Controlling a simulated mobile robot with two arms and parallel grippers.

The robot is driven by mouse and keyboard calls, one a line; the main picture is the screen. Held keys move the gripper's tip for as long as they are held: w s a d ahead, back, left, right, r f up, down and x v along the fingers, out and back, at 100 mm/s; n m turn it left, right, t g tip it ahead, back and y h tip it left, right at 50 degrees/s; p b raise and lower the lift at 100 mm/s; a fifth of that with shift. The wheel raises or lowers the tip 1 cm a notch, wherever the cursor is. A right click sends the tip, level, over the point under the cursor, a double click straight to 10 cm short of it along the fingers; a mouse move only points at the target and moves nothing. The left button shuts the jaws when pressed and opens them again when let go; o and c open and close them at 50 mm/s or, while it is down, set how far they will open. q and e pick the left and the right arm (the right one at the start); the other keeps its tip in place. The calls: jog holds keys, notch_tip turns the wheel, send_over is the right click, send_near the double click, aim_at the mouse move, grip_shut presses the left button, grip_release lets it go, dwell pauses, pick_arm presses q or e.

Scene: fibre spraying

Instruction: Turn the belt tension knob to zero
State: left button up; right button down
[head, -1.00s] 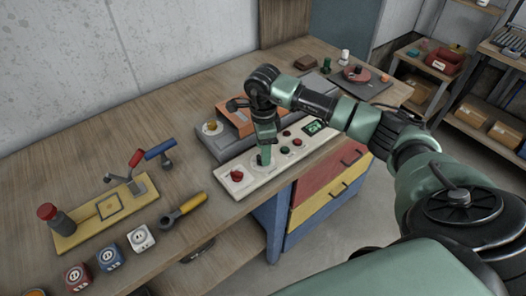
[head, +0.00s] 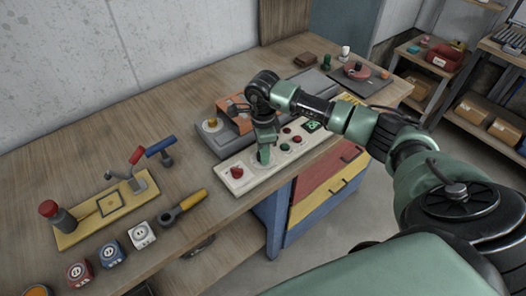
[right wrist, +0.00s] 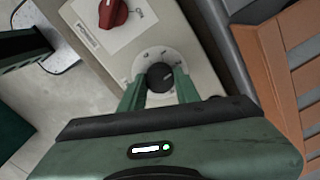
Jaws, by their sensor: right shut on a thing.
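The belt tension knob is a round black knob (right wrist: 160,77) on a pale dial plate (right wrist: 147,60) with marks around it, in the right wrist view. It sits on the cream control panel (head: 232,187). My right gripper (right wrist: 160,88) is shut on the black knob, with one green finger on each side of it. In the head view my right gripper (head: 264,156) points down at the panel and hides the knob. The dial's printing is too small to read. My left gripper is not in view.
A red knob (right wrist: 112,12) is beside the dial, also seen in the head view (head: 237,172). An orange-topped grey machine (head: 233,113) stands behind the panel. A yellow-handled tool (head: 193,200) lies left of it.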

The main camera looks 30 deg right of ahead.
jog(key=shift+f+n+b, duration=0.1)
jog(key=shift+n+b, duration=0.3)
jog(key=shift+b, duration=0.2)
jog(key=n+b, duration=0.6)
jog(key=shift+w+f+b, duration=0.1)
jog(key=shift+b, duration=0.2)
jog(key=shift+n+b, duration=0.75)
jog(key=shift+n, duration=0.05)
jog(key=n+b, duration=0.3)
jog(key=n, duration=0.1)
jog(key=shift+n, duration=0.3)
jog(key=shift+r+n+b, duration=0.15)
jog(key=shift+n+b, duration=0.5)
jog(key=shift+n, duration=0.5)
jog(key=shift+r+n+b, duration=0.15)
jog(key=shift+n+b, duration=0.45)
jog(key=shift+n, duration=0.55)
jog(key=c, duration=1)
grip_release()
